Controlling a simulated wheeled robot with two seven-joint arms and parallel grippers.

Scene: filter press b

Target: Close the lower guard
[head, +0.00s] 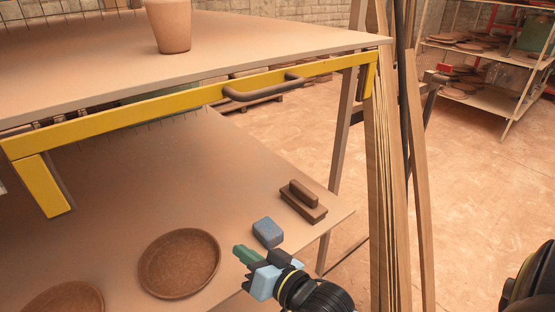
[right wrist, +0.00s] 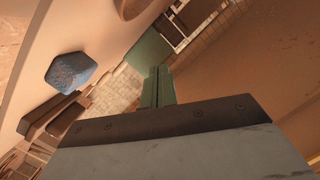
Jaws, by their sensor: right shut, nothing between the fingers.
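The lower guard is a yellow frame (head: 122,106) with some wire mesh showing behind it. It is raised, lying just under the upper tabletop, and the lower shelf (head: 190,180) below it is uncovered. A dark bar handle (head: 263,92) sits on the frame's front bar, right of its middle. My right gripper (head: 243,256) is shut and empty. It is well below the handle in the head view, by the front edge of the lower shelf, apart from the guard. Its green fingertips (right wrist: 156,88) are together in the right wrist view. My left gripper is not in view.
On the lower shelf are a blue block (head: 267,232) close to my right gripper, a brown float-like tool (head: 302,200) and round clay dishes (head: 180,262). A clay pot (head: 168,25) stands on the upper tabletop (head: 230,40). Wooden boards (head: 383,190) stand upright at the right.

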